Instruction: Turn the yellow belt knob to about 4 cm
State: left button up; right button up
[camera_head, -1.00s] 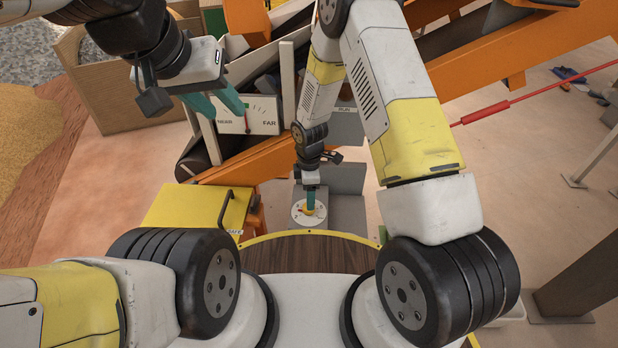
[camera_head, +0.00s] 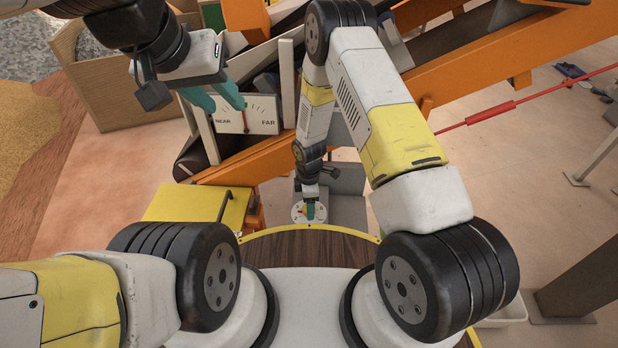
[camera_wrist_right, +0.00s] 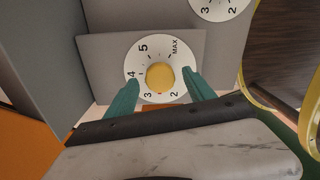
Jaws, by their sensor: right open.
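The yellow belt knob (camera_wrist_right: 159,77) sits in the middle of a white dial (camera_wrist_right: 143,53) marked 2, 3, 4, 5 and MAX. I cannot make out its pointer. In the right wrist view my right gripper (camera_wrist_right: 161,79) is open, its teal fingers on either side of the knob's near half; I cannot tell whether they touch it. In the head view my right gripper (camera_head: 310,210) is over the dial (camera_head: 298,214) and hides most of it.
A second white dial (camera_wrist_right: 219,5) shows at the top of the right wrist view. The orange conveyor frame (camera_head: 260,158) crosses behind. A red rod (camera_head: 490,113) runs at the right.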

jog(key=shift+f, duration=0.25)
jog(key=shift+c, duration=0.2)
grip_shut()
